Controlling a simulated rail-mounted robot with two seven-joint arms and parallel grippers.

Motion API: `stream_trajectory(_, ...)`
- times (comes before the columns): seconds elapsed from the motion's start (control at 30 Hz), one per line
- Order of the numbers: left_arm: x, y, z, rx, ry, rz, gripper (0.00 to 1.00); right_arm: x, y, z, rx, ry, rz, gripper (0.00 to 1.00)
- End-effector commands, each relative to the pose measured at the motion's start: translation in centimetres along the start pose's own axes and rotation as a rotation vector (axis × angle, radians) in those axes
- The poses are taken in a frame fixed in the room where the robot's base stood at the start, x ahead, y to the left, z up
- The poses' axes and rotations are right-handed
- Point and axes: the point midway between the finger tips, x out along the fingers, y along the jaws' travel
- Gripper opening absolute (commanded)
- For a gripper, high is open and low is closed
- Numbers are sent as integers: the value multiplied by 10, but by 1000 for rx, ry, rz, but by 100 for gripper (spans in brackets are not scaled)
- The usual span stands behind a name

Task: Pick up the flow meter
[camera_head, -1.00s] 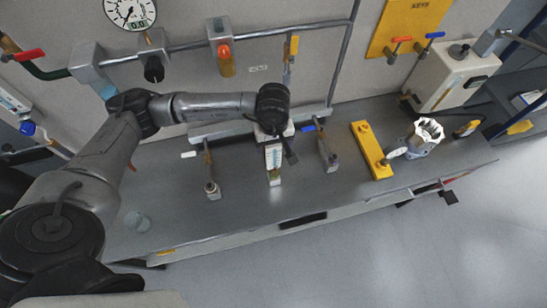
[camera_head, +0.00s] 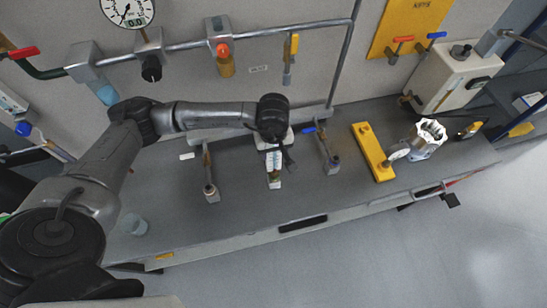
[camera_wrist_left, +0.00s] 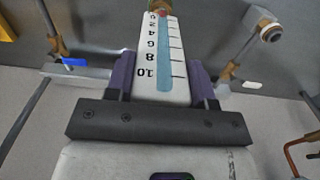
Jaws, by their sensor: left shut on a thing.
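The dark wrist hides the top of the meter in the head view. My right gripper is not in view.
Valve fittings stand close on both sides, one with a white handle (camera_head: 210,190) and one with a blue handle (camera_head: 331,160). A yellow block (camera_head: 372,152) and a metal housing (camera_head: 428,138) lie farther right. The bench front (camera_head: 250,215) is clear.

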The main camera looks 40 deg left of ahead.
Motion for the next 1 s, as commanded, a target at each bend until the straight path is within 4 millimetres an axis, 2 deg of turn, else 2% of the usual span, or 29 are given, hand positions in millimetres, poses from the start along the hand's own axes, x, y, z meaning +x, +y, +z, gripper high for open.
stream_trajectory(0.03, 0, 0, 0, 0, 0, 0, 26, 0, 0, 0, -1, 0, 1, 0)
stream_trajectory(0.23, 0, 0, 0, 0, 0, 0, 7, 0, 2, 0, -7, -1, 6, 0)
stream_trajectory(0.53, -7, 0, 0, 0, 1, 1, 7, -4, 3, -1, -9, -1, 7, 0)
stream_trajectory(1.0, -82, 0, 0, 0, 2, 1, 7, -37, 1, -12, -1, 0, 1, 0)
